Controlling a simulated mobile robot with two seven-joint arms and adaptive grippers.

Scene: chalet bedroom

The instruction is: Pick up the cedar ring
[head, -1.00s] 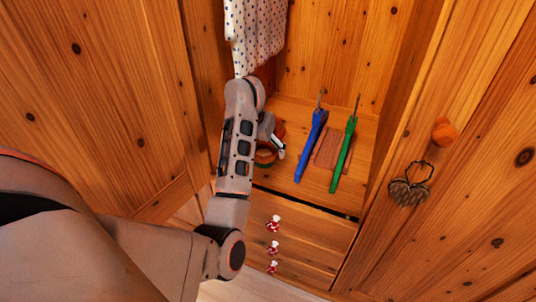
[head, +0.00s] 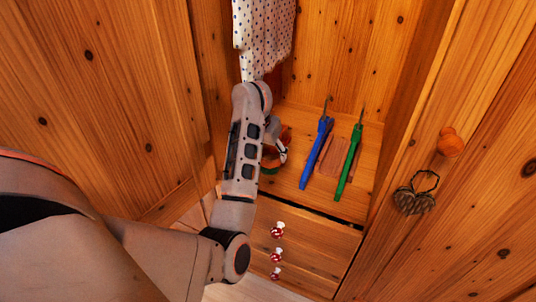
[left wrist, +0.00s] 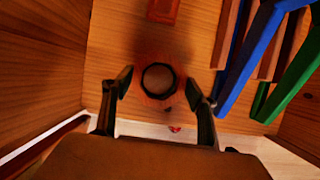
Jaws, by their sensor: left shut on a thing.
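The cedar ring (left wrist: 147,95) shows in the left wrist view as a reddish-brown piece with a round dark-edged hole. It is between the two fingers of my left gripper (left wrist: 158,88), which is shut on it. In the head view my left gripper (head: 279,152) is inside the cupboard, low at the left of its floor. My arm partly hides it there, and the ring cannot be made out clearly beside it. My right gripper is not in view.
A blue hanger (head: 317,153) and a green hanger (head: 349,162) lie right of the gripper, over reddish-brown wooden slats (head: 333,155). A dotted cloth (head: 263,35) hangs above. The right door has an orange knob (head: 451,142). Small red-and-white pieces (head: 277,231) line the front below.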

